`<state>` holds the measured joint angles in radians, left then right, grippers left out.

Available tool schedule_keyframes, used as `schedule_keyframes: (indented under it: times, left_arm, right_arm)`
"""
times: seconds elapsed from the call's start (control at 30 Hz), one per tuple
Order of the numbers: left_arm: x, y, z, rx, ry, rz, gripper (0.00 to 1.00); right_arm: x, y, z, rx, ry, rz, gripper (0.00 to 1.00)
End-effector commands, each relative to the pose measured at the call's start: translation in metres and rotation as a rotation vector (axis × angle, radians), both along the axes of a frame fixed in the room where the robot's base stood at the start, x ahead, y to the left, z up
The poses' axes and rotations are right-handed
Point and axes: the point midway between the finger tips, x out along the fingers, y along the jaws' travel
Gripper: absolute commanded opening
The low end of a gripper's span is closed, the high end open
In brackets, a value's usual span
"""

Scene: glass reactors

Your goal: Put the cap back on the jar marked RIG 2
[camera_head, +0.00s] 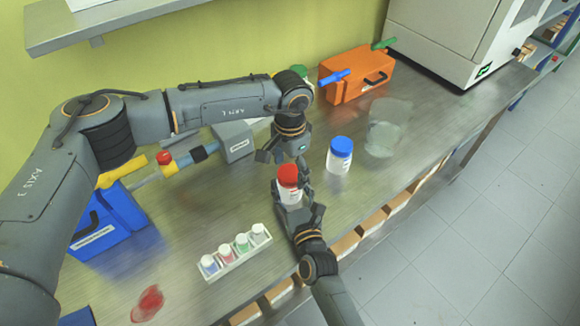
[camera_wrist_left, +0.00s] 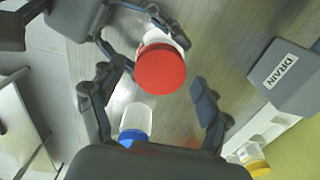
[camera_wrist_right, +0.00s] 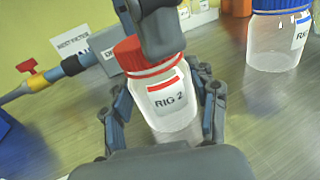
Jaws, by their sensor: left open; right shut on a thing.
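The clear jar with a white label reading RIG 2 (camera_wrist_right: 168,98) stands in the grasp of my right gripper (camera_wrist_right: 162,110), whose fingers are shut on its sides. Its red cap (camera_wrist_right: 140,55) sits on the jar's mouth; I cannot tell whether it is screwed down. The head view also shows the red cap (camera_head: 288,174) above the jar body (camera_head: 289,194). My left gripper (camera_head: 281,158) is open just above the cap, pointing down. In the left wrist view, the red cap (camera_wrist_left: 160,69) lies between and beyond the spread fingers.
A blue-capped jar (camera_head: 340,155) stands close to the right, with a glass vessel (camera_head: 388,128) beyond. A vial rack (camera_head: 234,262) lies near the front edge. An orange toolbox (camera_head: 357,80), a grey DRAIN box (camera_wrist_left: 287,76) and a blue case (camera_head: 105,222) stand around.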

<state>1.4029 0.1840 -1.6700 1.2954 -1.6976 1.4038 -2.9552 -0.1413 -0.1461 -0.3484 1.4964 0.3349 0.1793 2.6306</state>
Motion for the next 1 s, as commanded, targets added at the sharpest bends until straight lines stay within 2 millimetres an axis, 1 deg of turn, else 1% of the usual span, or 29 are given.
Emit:
schedule_keyframes:
  times: [0.13, 0.3, 0.4, 0.63, 0.67, 0.77, 0.87, 0.97, 1.0]
  left_arm:
    - [0.001, 0.0, 0.011, -0.002, -0.003, 0.0, 0.77]
    - [0.001, 0.0, 0.034, -0.001, -0.003, 0.001, 0.77]
    - [0.0, 0.0, 0.043, -0.001, -0.001, 0.001, 0.77]
    - [0.0, 0.0, 0.045, -0.001, 0.001, 0.001, 0.77]
    - [0.0, 0.0, 0.045, -0.001, 0.001, 0.001, 0.73]
    - [0.0, 0.0, 0.045, 0.0, 0.0, 0.015, 0.73]
    - [0.0, 0.0, 0.045, 0.0, 0.0, 0.083, 0.73]
    - [0.0, 0.0, 0.046, 0.0, 0.0, 0.219, 0.73]
    - [0.0, 0.0, 0.047, 0.0, -0.001, 0.291, 0.73]
  right_arm:
    - [0.0, 0.0, -0.001, -0.001, 0.002, 0.0, 0.0]
    - [0.0, 0.0, -0.001, -0.001, 0.002, 0.0, 0.0]
    - [0.0, 0.0, -0.001, -0.001, 0.002, 0.0, 0.0]
    - [0.0, 0.0, -0.001, 0.0, 0.001, 0.0, 0.0]
    - [0.0, 0.0, -0.001, 0.0, 0.001, 0.0, 0.0]
    - [0.0, 0.0, -0.001, 0.0, 0.001, 0.0, 0.0]
    - [0.0, 0.0, -0.001, 0.0, 0.001, 0.0, 0.0]
    - [0.0, 0.0, 0.0, 0.0, 0.001, 0.0, 0.0]
    - [0.0, 0.0, 0.0, 0.0, 0.001, 0.0, 0.0]
